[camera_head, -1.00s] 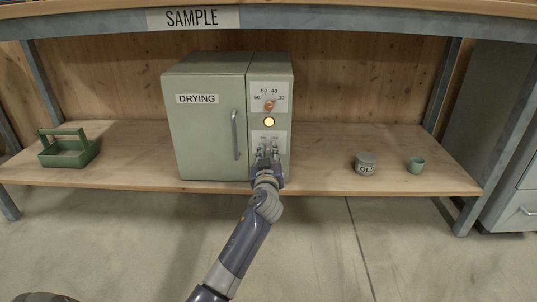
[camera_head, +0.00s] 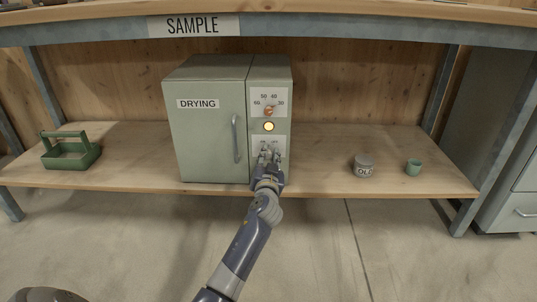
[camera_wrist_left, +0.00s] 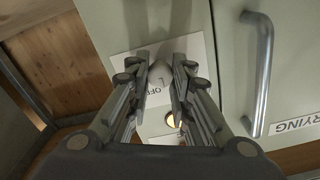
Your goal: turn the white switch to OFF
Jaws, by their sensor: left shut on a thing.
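The white switch (camera_wrist_left: 161,72) sits on a white label plate on the front of the green drying oven (camera_head: 212,140). In the left wrist view the word OFF shows on the plate beside the switch; the picture is turned over there. My left gripper (camera_head: 268,154) reaches up to the oven's lower right panel. In the left wrist view my left gripper (camera_wrist_left: 163,75) has a finger on each side of the switch and is shut on it. The fingers hide the switch's pointing direction in the head view. My right gripper is not in view.
A yellow lamp (camera_head: 269,127) is lit above the switch, below an orange dial (camera_head: 269,111). The oven's door handle (camera_head: 236,138) is left of my gripper. A green basket (camera_head: 70,154), a grey jar (camera_head: 363,165) and a green cup (camera_head: 413,167) stand apart on the shelf.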

